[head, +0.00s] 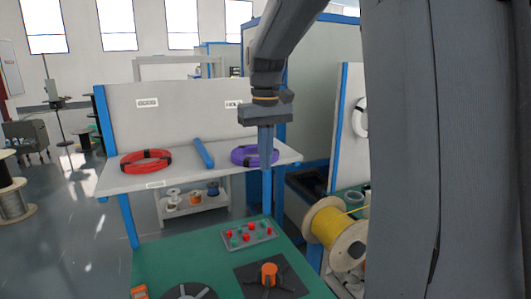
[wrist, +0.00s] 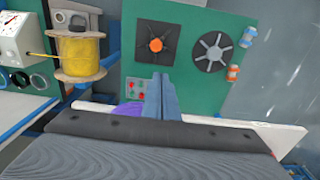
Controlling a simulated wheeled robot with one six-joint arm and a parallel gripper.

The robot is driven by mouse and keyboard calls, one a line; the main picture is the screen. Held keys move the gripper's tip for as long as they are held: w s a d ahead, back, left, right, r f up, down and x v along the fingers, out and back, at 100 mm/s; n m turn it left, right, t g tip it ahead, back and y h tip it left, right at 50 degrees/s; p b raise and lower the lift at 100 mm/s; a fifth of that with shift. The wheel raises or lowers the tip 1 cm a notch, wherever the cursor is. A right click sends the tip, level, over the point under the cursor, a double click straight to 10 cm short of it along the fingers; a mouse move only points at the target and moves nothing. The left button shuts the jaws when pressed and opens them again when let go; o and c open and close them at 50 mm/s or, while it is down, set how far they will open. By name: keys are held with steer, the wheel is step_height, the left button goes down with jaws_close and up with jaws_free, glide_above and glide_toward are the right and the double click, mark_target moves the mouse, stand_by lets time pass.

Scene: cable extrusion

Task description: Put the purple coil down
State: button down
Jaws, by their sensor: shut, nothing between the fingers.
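The purple coil (head: 242,155) lies flat on the right part of the white shelf (head: 190,172). My gripper (head: 266,164) points down with its fingers shut and empty. In the head view its fingers cover the right part of the coil; whether they touch it I cannot tell. In the wrist view the shut fingers (wrist: 160,82) stand in the middle, and a small part of the purple coil (wrist: 127,111) shows just left of them. The rest of the coil is hidden behind my gripper there.
A red coil (head: 146,161) lies on the shelf's left part, and a blue bar (head: 204,153) lies between the coils. Below is a green table (head: 190,250) with a button panel (head: 249,235) and an orange-hubbed fixture (head: 269,273). A yellow cable spool (head: 335,228) stands at right.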

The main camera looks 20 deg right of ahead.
step_height(320, 180, up, 6)
steer(key=w+d, duration=0.1)
steer(key=d, duration=0.1)
steer(key=w+f+p, duration=0.4)
steer(key=f+p, duration=0.2)
steer(key=f, duration=0.3)
steer(key=shift+w+d+f, duration=0.15)
steer(key=shift+w, duration=0.05)
